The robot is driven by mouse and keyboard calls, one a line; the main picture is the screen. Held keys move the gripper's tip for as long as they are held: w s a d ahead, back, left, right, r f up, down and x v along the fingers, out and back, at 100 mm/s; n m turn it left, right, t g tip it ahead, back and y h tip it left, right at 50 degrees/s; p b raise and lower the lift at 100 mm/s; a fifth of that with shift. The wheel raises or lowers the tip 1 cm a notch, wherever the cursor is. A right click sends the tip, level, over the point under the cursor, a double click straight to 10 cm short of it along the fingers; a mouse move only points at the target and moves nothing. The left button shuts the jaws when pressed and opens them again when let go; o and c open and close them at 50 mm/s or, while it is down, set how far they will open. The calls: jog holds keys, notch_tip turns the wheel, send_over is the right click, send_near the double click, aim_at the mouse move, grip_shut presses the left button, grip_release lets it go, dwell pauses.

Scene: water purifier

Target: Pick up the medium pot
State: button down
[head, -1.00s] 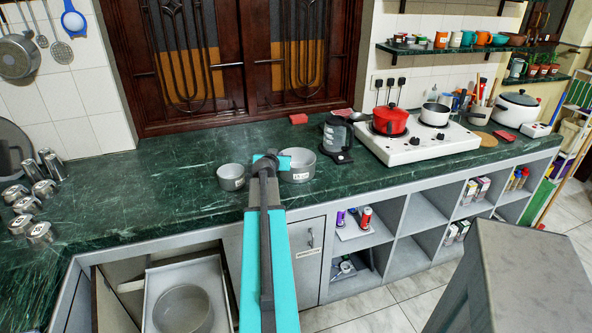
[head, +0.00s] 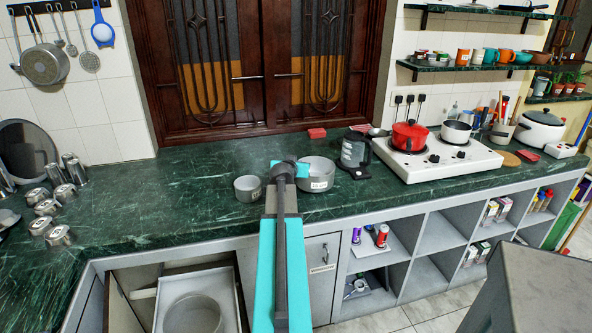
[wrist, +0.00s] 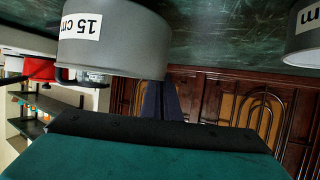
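The medium pot (head: 317,176) is a grey pot with a white label, standing on the green counter near its front edge. In the wrist view, which is upside down, the pot labelled 15 cm (wrist: 115,42) fills the upper left. A smaller grey pot (head: 248,190) stands to its left on the counter; part of it shows at the wrist view's right edge (wrist: 306,38). A larger grey pot (head: 193,315) sits in the open drawer below. My gripper (head: 303,170) is at the left side of the medium pot, between the two counter pots. Its fingers are mostly hidden, so their opening is unclear.
A kettle (head: 355,152) stands just right of the medium pot. Further right is a white stove (head: 438,160) with a red pot (head: 409,136) and a white pot (head: 457,132). Metal canisters (head: 48,207) stand at the left. The counter left of the small pot is clear.

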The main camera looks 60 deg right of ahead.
jog(key=s+a+b, duration=0.4)
jog(key=s+a, duration=0.1)
jog(key=a, duration=0.2)
jog(key=shift+s+a+r, duration=0.25)
jog(key=shift+s+r, duration=0.1)
jog(key=shift+s, duration=0.05)
jog(key=b, duration=0.5)
jog(key=shift+s+d+b, duration=0.15)
jog(key=shift+s+b, duration=0.05)
jog(key=shift+b, duration=0.2)
jog(key=b, duration=0.4)
jog(key=shift+s, duration=0.1)
jog(key=a+b, duration=0.1)
jog(key=b, duration=0.5)
jog(key=shift+s+r, duration=0.1)
jog(key=shift+s, duration=0.1)
jog(key=shift+s+a+b, duration=0.1)
jog(key=shift+a+b, duration=0.1)
jog(key=shift+b, duration=0.7)
jog(key=shift+s+a+b, duration=0.1)
jog(key=shift+a+b, duration=0.25)
jog(key=shift+b, duration=0.8)
jog(key=shift+s+a+r+b, duration=0.1)
jog(key=shift+a+b, duration=0.15)
jog(key=shift+b, duration=0.6)
